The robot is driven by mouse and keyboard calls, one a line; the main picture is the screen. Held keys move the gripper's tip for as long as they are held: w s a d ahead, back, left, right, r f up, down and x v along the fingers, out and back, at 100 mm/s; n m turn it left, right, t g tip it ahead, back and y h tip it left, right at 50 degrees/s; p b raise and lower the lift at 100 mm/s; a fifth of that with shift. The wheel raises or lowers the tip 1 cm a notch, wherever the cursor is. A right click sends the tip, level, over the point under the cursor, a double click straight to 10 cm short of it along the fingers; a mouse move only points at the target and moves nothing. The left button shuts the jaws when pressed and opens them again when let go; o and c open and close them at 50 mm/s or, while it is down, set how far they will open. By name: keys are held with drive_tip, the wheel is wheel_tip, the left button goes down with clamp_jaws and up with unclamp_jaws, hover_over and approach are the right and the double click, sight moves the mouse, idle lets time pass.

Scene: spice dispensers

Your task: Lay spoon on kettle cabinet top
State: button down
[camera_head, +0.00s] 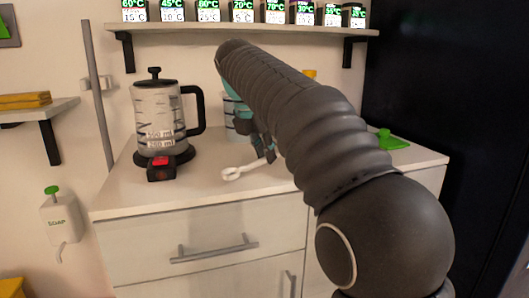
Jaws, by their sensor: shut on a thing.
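A white spoon (244,170) is on or just above the top of the kettle cabinet, right of the kettle. I cannot tell whether it touches the surface. My gripper (268,150) is shut on the spoon's right end, partly hidden behind my dark arm. The kettle (158,120) is clear with a black handle and lid. It stands upright on its dark base on the left part of the white cabinet top (130,192).
A teal and white container (237,118) stands behind my gripper, partly hidden by my arm. A green object (388,139) lies at the cabinet's right end. A shelf (230,27) with several small displays hangs above. The front left of the cabinet top is clear.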

drive_tip(key=c, duration=1)
unclamp_jaws()
drive_tip(key=shift+v, duration=3.75)
